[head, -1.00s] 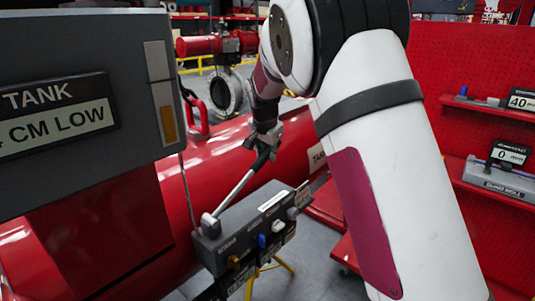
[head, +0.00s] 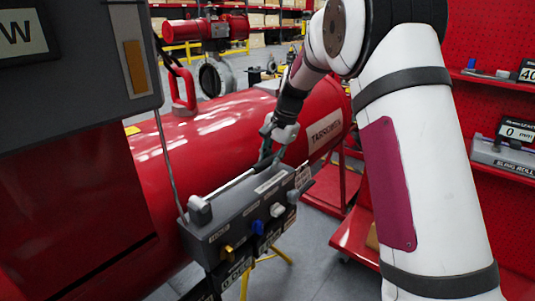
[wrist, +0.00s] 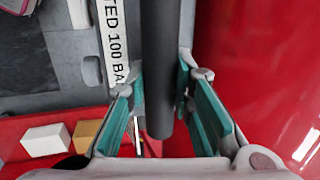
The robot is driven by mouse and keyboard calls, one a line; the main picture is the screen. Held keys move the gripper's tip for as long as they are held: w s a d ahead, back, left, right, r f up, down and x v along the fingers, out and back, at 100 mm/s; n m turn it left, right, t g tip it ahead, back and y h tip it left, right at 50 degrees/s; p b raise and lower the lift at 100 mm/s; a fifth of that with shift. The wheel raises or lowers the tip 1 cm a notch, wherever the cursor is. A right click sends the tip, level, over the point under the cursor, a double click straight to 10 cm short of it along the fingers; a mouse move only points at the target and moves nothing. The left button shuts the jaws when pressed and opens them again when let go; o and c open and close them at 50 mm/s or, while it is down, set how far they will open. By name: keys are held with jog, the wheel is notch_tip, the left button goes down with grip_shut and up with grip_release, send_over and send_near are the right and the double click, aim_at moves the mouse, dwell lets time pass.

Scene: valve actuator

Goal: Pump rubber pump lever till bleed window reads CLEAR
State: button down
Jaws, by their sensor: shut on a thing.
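The pump lever (head: 233,187) is a pale metal rod pivoted at the near left end of a grey pump box (head: 228,221). It lies low, almost along the box top. My gripper (head: 270,145) is at its far end, shut on the dark rubber grip. In the wrist view the dark grip (wrist: 159,60) passes between the green pads of my gripper (wrist: 158,88). The box front carries yellow, blue and white knobs and small plates. I cannot read the bleed window or tell which plate it is.
A big red tank (head: 222,128) lies behind the pump box. A dark panel (head: 70,80) with a cut-off display ending in "W" fills the left. A red pegboard with shelves (head: 505,160) stands at the right. Grey floor shows below the box.

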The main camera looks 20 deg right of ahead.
jog(key=shift+f, duration=0.25)
jog(key=c, duration=1.4)
grip_release()
jog(key=shift+r, duration=0.1)
jog(key=shift+r, duration=0.1)
jog(key=v, duration=1.1)
jog(key=shift+d+r, duration=0.15)
jog(key=shift+r, duration=0.2)
jog(key=shift+s, duration=0.1)
